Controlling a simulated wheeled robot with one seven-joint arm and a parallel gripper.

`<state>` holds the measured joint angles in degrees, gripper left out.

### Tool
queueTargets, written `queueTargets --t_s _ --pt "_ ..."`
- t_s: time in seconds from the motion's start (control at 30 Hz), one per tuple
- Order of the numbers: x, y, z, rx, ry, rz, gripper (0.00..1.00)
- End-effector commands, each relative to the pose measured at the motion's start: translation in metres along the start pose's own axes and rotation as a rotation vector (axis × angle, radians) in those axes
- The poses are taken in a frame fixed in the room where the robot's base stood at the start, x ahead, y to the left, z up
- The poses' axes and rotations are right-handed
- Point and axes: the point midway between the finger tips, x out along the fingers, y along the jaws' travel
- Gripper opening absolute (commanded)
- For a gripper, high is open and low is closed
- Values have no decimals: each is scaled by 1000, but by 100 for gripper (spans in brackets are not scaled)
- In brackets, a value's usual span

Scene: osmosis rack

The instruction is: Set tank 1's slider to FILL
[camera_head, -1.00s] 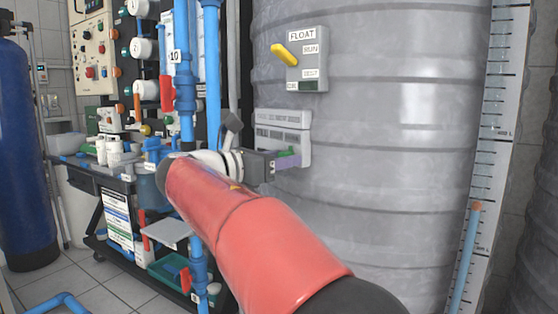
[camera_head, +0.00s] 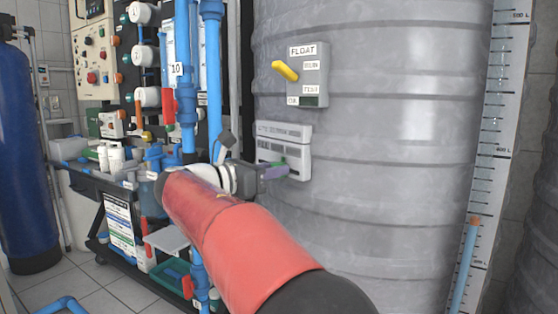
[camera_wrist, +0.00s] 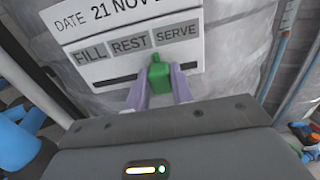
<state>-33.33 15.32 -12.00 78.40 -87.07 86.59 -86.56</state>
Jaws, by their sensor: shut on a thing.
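The slider panel (camera_head: 285,138) is a white plate on the grey tank (camera_head: 385,130). In the wrist view its labels (camera_wrist: 135,45) read FILL, REST and SERVE from left to right, above a dark slot. The green slider knob (camera_wrist: 158,72) stands out below the gap between REST and SERVE, right of FILL. My gripper (camera_wrist: 160,90) has its purple fingers shut on the knob, one on each side. In the head view the gripper (camera_head: 275,171) reaches the panel's lower edge from the left and hides part of it.
A FLOAT box (camera_head: 308,75) with a yellow lever (camera_head: 285,70) is above the panel. Blue pipes (camera_head: 212,90) and a rack with valves stand left of the tank. A level scale (camera_head: 492,150) runs up the tank's right side.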

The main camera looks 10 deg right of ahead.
Motion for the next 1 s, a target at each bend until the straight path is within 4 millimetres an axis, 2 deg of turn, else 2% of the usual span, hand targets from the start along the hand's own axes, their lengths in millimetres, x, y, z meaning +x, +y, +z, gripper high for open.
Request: queueTargets --t_s 0.03,0.3,0.47,0.77,0.8,0.93,1.0 --pt "0 9 9 -6 -1 2 0" --pt "0 41 6 -4 -1 1 0" --pt "0 47 2 0 0 1 0" --pt "0 48 0 1 0 1 0" --pt "0 48 0 1 0 1 28" --pt "0 47 0 1 0 1 45" --pt "0 47 0 0 0 1 45"
